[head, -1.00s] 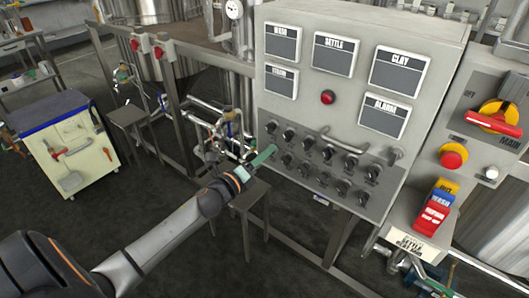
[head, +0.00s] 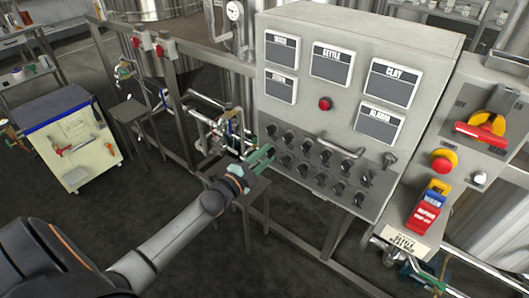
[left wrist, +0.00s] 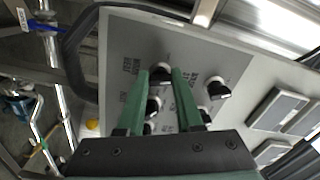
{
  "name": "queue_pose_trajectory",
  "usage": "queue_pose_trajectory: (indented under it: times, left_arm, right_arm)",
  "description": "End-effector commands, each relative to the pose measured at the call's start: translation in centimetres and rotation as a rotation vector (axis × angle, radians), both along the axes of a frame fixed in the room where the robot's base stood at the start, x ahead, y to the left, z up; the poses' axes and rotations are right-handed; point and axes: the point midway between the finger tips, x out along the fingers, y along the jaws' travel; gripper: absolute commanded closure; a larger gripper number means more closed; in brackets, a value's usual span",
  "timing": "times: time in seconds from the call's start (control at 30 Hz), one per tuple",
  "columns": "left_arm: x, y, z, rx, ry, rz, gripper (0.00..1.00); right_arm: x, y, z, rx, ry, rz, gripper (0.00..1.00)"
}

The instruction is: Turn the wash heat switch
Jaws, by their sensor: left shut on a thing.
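The grey control panel (head: 345,172) carries two rows of black switch knobs below its display plates. My left gripper (head: 266,154), with green fingers, reaches the left end of these rows. In the left wrist view, the two finger tips (left wrist: 160,73) stand on either side of a switch knob (left wrist: 160,75) and are shut on it. A second knob (left wrist: 153,105) shows between the fingers, and another knob (left wrist: 217,88) is to the right. The labels by the knobs are too small to read, so I cannot tell which is the wash heat switch. My right gripper is not in view.
A red lamp (head: 324,104) is above. A red-yellow main switch (head: 482,131) and red button (head: 444,161) are at right. A white cart (head: 75,150) stands left. Metal rails run below the panel.

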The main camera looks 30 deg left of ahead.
Motion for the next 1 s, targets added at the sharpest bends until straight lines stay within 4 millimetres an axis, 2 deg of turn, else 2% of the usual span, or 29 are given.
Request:
queue_pose_trajectory:
  times: [0.5,0.73,1.0]
  left_arm:
    - [0.0,-0.1,0.0,-0.467,0.038,0.0,1.0]
    - [0.0,-0.1,-0.1,-0.612,0.048,0.001,1.0]
    - [0.0,-0.1,-0.2,-0.702,0.056,-0.001,1.0]
  right_arm:
    - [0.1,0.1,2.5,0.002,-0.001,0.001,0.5]
    - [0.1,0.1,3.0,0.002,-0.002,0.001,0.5]
    - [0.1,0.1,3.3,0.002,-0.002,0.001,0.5]
